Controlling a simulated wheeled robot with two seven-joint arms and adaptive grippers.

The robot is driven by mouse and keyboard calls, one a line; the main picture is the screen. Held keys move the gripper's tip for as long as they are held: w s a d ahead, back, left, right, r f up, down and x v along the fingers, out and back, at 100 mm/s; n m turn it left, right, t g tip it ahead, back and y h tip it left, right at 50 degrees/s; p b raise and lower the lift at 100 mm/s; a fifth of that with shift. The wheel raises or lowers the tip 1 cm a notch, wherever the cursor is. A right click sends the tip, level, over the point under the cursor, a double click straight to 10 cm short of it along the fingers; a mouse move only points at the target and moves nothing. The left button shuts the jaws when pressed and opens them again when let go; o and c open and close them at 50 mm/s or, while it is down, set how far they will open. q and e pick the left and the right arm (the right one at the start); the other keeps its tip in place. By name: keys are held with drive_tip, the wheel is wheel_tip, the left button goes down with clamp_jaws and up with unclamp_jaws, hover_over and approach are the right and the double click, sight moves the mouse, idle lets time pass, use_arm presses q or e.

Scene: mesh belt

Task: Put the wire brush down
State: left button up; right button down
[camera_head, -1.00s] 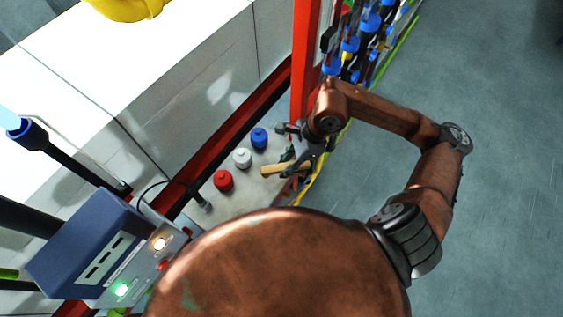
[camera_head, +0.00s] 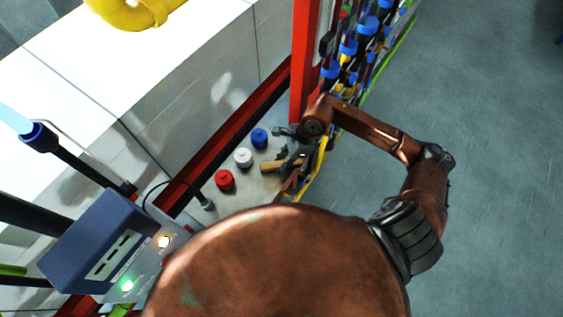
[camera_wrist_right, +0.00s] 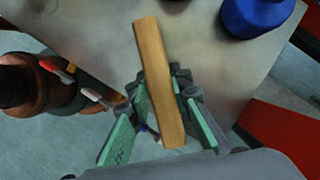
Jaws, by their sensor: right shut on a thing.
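The wire brush shows as a pale wooden bar in the head view (camera_head: 270,167), low at the right end of the grey worktop (camera_head: 233,203). My right gripper (camera_head: 291,160) is at the bar's right end. In the right wrist view, the wooden bar (camera_wrist_right: 156,75) lies between the green-padded fingers of my right gripper (camera_wrist_right: 161,88), which is shut on it. The bar reaches out over the grey worktop. No bristles can be made out, and I cannot tell whether the bar touches the worktop. My left gripper is not in view.
Red (camera_head: 224,180), white (camera_head: 243,158) and blue (camera_head: 260,138) capped containers stand in a row left of the brush. A red post (camera_head: 304,65) and a rack of coloured parts (camera_head: 365,40) are behind the gripper. A control box (camera_head: 105,245) stands at left.

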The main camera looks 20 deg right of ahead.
drive_tip(key=shift+f, duration=0.2)
drive_tip(key=c, duration=1.7)
unclamp_jaws()
drive_tip(key=shift+r, duration=0.1)
drive_tip(key=shift+c, duration=0.2)
drive_tip(key=shift+r, duration=0.15)
drive_tip(key=b+v, duration=0.2)
drive_tip(key=v, duration=1)
